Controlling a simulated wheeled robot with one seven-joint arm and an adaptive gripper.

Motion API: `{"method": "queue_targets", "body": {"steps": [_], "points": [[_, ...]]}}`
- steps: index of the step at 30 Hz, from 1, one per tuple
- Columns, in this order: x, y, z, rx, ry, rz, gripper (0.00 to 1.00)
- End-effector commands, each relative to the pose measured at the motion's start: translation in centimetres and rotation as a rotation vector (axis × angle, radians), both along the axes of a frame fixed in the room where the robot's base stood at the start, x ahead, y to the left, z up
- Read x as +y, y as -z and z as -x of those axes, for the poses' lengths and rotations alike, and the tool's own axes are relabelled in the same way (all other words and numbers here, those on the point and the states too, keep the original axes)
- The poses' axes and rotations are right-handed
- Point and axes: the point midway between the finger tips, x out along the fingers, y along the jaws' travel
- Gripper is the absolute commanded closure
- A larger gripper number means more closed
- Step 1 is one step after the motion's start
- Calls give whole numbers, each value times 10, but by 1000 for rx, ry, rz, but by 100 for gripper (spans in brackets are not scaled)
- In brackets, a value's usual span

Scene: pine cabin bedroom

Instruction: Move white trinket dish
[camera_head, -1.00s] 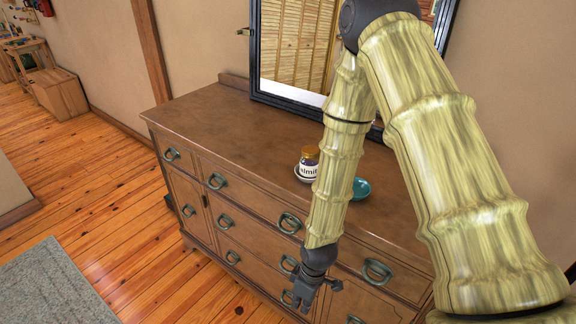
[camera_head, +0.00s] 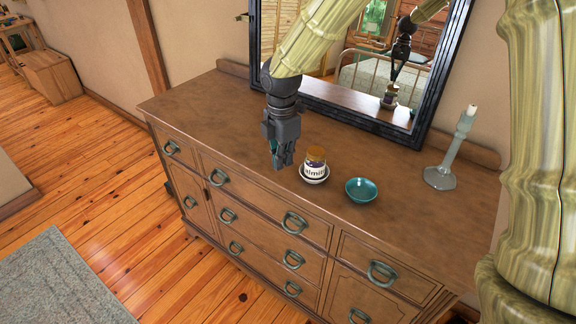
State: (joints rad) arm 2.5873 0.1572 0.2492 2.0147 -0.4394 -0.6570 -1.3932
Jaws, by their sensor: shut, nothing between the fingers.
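The white trinket dish (camera_head: 314,180) is on the dresser top near its front edge. Only its pale rim shows, beneath a labelled jar with an amber-brown lid (camera_head: 316,160) that appears to stand in it. My gripper (camera_head: 282,164) is shut and empty, pointing down just left of the jar and dish. It looks apart from them, over the dresser top; its exact height is hard to tell.
A teal bowl (camera_head: 361,189) sits right of the dish. A glass candlestick (camera_head: 451,150) stands farther right. A dark-framed mirror (camera_head: 419,122) stands behind, reflecting my arm. The left part of the dresser top (camera_head: 205,103) is clear.

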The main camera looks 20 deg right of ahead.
Motion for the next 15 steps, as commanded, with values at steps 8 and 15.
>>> {"method": "queue_targets", "body": {"steps": [8,15], "points": [[-1,38,1,5,3,2,100],[0,72,2,4,3,1,100]]}}
